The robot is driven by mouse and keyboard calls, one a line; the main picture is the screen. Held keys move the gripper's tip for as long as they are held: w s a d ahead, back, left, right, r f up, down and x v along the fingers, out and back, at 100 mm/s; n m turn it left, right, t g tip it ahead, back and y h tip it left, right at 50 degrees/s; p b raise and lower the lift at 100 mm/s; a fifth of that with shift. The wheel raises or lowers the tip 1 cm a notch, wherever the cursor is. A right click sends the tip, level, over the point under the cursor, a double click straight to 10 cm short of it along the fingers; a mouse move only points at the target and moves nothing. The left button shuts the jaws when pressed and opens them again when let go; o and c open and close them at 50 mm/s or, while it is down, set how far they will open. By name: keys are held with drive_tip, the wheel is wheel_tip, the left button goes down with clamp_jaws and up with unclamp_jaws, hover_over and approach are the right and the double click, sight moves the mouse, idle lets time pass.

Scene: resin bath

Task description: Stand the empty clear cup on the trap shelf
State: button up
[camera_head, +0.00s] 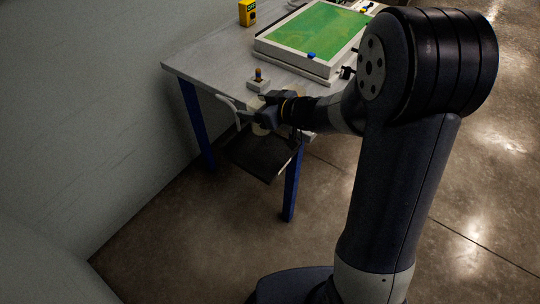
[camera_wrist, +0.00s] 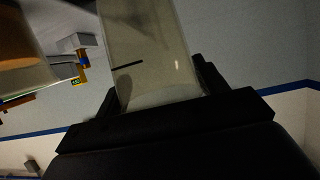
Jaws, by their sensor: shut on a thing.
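The clear cup (camera_wrist: 150,45) fills the middle of the wrist view, and my gripper (camera_wrist: 155,95) is shut around it. It looks empty, with a short dark mark on its wall. In the head view my gripper (camera_head: 250,115) is at the table's near end, above a dark shelf (camera_head: 262,160) hung below the tabletop, which I take as the trap shelf. The cup is mostly hidden there by my gripper. A gap between cup and shelf cannot be judged clearly.
The grey table (camera_head: 205,60) has blue legs (camera_head: 292,190). A pale curved hose (camera_head: 228,103) runs close to my gripper. A small block with an orange-and-blue fitting (camera_head: 258,80), a green-topped bath (camera_head: 315,35) and a yellow meter (camera_head: 247,12) stand on the table. The floor in front is clear.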

drive_tip(key=shift+s+f, duration=0.1)
drive_tip(key=shift+d+f+n+g+y+b, duration=0.1)
drive_tip(key=shift+f+n+g+y+b, duration=0.2)
drive_tip(key=b, duration=0.3)
hover_over(259, 149)
wheel_tip(259, 149, down, 9)
drive_tip(key=shift+f, duration=0.1)
drive_tip(key=shift+f, duration=0.1)
drive_tip(key=shift+f, duration=0.15)
drive_tip(key=o, duration=1)
drive_tip(key=shift+c, duration=0.2)
